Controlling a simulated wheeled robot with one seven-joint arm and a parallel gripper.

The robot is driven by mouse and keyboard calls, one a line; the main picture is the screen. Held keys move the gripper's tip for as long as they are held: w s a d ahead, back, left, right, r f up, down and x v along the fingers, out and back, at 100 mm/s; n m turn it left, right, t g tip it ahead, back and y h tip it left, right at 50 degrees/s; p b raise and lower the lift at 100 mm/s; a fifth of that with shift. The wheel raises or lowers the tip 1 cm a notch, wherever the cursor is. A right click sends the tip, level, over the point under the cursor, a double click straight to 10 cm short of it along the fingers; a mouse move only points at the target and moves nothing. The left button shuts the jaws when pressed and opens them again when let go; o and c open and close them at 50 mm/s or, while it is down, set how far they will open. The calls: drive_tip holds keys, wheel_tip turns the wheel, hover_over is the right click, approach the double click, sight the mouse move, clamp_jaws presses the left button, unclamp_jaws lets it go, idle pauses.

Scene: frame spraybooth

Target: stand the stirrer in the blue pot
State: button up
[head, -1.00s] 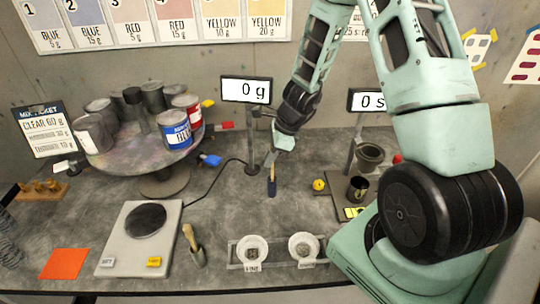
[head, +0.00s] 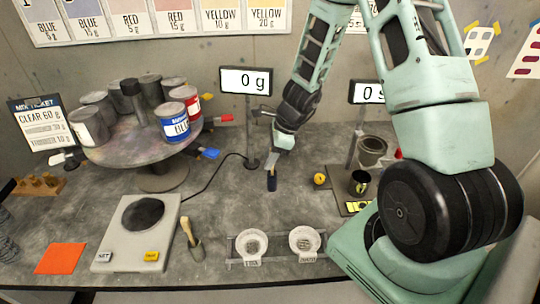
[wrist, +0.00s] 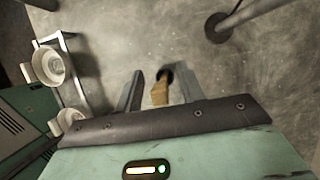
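The stirrer, as I take it, has a wooden handle (wrist: 159,93) and a dark blue lower part (head: 271,183), low over the grey bench at the middle. My gripper (head: 273,166) is above it and hides its top in the head view. In the wrist view my gripper (wrist: 160,88) has its fingers apart on both sides of the handle, with gaps visible. I cannot tell whether the dark end touches the bench. The blue pot (head: 176,127) is a can with a blue and white label, at the front right of the round turntable (head: 140,152).
Several other cans crowd the turntable, with a red one (head: 188,100) beside the blue. A display post (head: 252,130) stands behind my gripper. A black cup (head: 359,183) stands right.

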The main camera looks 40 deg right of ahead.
drive_tip(key=shift+d, duration=0.1)
drive_tip(key=s+d, duration=0.2)
drive_tip(key=d, duration=0.1)
drive_tip(key=shift+b, duration=0.35)
idle(0.6)
